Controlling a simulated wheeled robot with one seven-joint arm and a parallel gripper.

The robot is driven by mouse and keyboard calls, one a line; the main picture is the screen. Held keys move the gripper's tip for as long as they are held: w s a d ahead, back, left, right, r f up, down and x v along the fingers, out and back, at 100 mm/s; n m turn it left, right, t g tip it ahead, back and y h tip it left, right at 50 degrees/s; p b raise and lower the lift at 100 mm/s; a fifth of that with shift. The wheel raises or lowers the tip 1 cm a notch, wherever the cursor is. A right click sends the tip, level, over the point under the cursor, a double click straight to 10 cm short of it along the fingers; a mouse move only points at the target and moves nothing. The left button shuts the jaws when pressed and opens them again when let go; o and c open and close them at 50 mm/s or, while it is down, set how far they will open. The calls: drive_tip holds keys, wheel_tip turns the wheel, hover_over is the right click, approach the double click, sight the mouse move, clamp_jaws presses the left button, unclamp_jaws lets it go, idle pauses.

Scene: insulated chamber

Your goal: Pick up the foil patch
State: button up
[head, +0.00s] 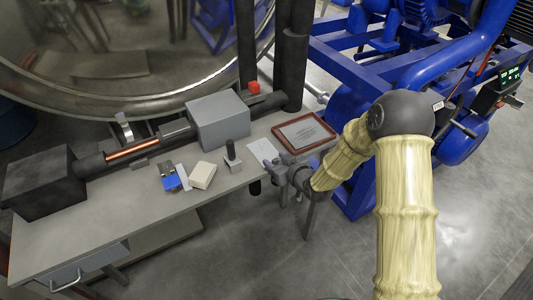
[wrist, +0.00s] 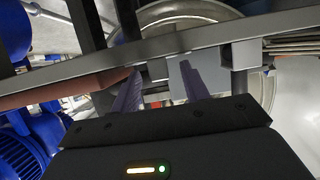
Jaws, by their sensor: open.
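A thin pale sheet (head: 262,150), which looks like the foil patch, lies on the bench near its front edge, left of the brown-framed tray. My gripper (head: 273,165) is at that edge, close to the sheet's near side; I cannot tell whether they touch. In the wrist view my gripper (wrist: 160,68) is open, its two fingers spread with nothing clearly held.
The brown-framed tray (head: 328,140) holds a grey plate. A small upright metal stand (head: 233,160), a cream block (head: 202,176) and a blue item (head: 171,183) stand to the left. A large grey box (head: 218,120) is behind. The bench edge (wrist: 120,68) crosses the wrist view.

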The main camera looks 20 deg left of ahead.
clamp_jaws()
idle(0.3)
wheel_tip(320, 180, up, 10)
idle(0.5)
idle(0.4)
